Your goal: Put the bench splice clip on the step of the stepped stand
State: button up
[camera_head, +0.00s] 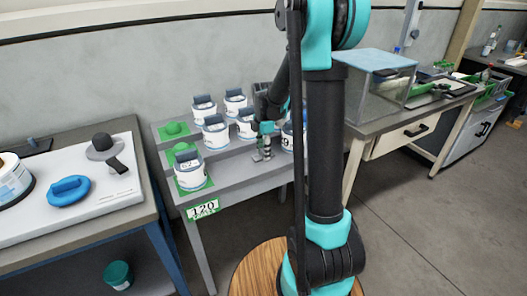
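The stepped stand (245,173) is grey and stands at the middle left, with a raised back level and a lower front level. Several white tubs with dark tops stand on it, one (189,171) on a green square at the front left. My gripper (263,152) points down over the stand's right part, among the tubs. Its fingertips are small here, and I cannot tell whether they hold anything. I cannot tell for sure which thing is the bench splice clip. A blue piece with a raised grip (70,190) lies on the left bench.
The left bench (150,195) carries a white board with a grey disc with a dark knob (104,147) and a white tub (12,181). A clear box (377,90) stands on the right table. My arm hides the stand's right end.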

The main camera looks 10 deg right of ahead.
jog(key=shift+o, duration=0.9)
jog(key=shift+r, duration=0.15)
notch_tip(320, 180, up, 12)
jog(key=s+d+f+m+t, duration=0.1)
jog(key=s+f+m+t, duration=0.1)
jog(key=s+f+m, duration=0.4)
jog(key=s+d+f+m+t, duration=0.2)
jog(key=s+f+m, duration=0.4)
jog(key=s+m, duration=0.9)
jog(key=shift+s+d+f+m, duration=0.2)
jog(key=shift+s+f+m, duration=0.15)
jog(key=shift+s, duration=0.65)
